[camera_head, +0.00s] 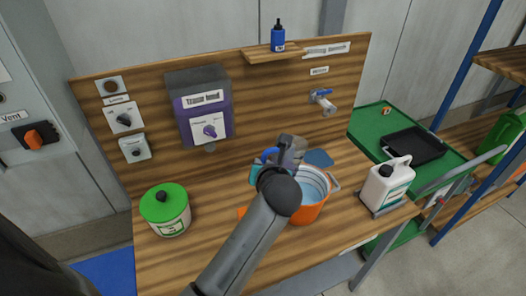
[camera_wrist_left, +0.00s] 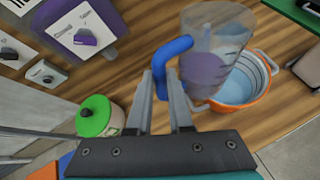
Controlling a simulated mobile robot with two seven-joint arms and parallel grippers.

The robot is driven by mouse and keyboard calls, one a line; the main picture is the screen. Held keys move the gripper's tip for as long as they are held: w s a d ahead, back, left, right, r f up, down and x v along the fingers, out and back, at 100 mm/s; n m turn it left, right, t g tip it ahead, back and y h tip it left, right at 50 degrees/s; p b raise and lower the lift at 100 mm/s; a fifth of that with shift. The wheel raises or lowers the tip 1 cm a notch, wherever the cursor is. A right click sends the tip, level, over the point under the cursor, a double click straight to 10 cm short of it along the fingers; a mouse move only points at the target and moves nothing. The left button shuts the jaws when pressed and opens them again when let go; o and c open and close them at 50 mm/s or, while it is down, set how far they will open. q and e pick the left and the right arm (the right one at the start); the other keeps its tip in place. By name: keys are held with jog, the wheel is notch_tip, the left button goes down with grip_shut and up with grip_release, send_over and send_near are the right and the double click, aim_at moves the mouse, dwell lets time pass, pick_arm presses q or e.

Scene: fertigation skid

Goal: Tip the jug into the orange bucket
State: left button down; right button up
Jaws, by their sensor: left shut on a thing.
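The clear jug (camera_wrist_left: 215,35) has a blue handle (camera_wrist_left: 163,62) and a bluish-purple tint low in its body. My left gripper (camera_wrist_left: 161,84) is shut on the handle. In the head view this gripper (camera_head: 290,150) is above the bench beside the bucket, and it and my arm hide most of the jug; a piece of blue handle (camera_head: 268,154) shows. The orange bucket (camera_head: 308,208) stands on the bench, partly behind my arm, with a pale blue inside. In the wrist view the jug overlaps the bucket (camera_wrist_left: 262,92); its exact tilt is unclear. My right gripper is out of view.
A green-lidded tin (camera_head: 166,213) stands left on the bench, and a white canister (camera_head: 387,185) right. The back panel carries a purple-fronted box (camera_head: 203,105), a tap (camera_head: 322,101) and a shelf with a blue bottle (camera_head: 278,37). A black tray (camera_head: 413,145) lies on a green cart.

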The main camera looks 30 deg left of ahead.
pick_arm(q)
jog(key=shift+f, duration=2.9)
